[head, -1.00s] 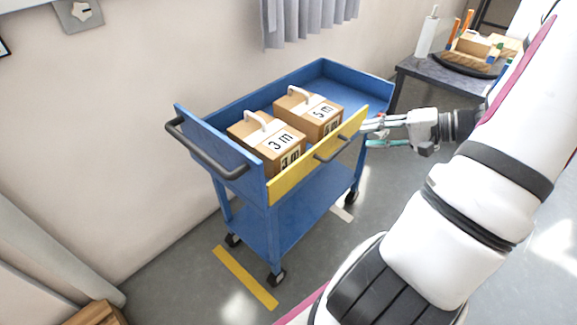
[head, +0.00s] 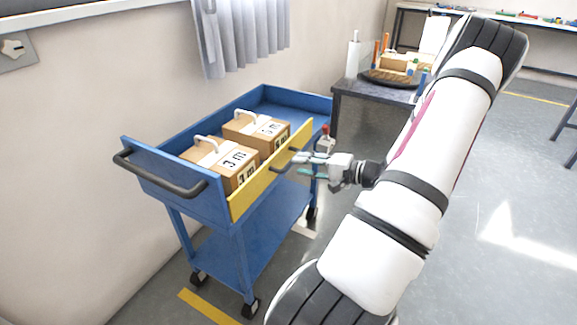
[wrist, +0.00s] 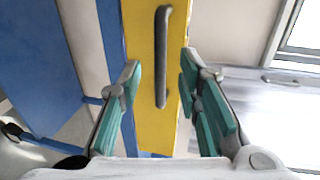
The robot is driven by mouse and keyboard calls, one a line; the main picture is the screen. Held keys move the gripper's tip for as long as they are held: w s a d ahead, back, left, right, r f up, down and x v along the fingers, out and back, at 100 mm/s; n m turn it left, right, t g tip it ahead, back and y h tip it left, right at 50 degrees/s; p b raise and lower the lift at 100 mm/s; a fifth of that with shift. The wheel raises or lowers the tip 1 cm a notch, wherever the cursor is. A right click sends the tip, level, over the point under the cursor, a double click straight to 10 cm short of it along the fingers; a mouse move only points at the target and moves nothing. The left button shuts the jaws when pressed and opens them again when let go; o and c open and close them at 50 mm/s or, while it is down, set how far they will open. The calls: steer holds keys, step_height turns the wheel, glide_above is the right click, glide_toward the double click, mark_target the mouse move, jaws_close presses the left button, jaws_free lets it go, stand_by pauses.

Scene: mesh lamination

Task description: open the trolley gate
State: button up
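The blue trolley (head: 158,162) stands by the wall. Its yellow gate (head: 243,196) is upright along the near long side, closing off the top tray. The gate's dark handle (head: 284,166) also shows in the wrist view (wrist: 162,58), upright in the picture between my fingers' lines. My gripper (head: 300,166) is close to the gate near the handle. In the wrist view my gripper (wrist: 160,90) has its fingers spread wide, with teal pads, and nothing is held. The handle appears ahead of the fingertips; contact cannot be told.
Two cardboard boxes with white handles, a nearer one (head: 222,160) and a farther one (head: 256,130), sit in the tray. A dark table (head: 372,100) with a paper roll stands behind. Open floor (head: 480,230) lies to the right.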

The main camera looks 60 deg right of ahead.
mark_target(290, 161)
steer(key=shift+b+x, duration=0.35)
steer(key=shift+x, duration=2.3)
jaws_close()
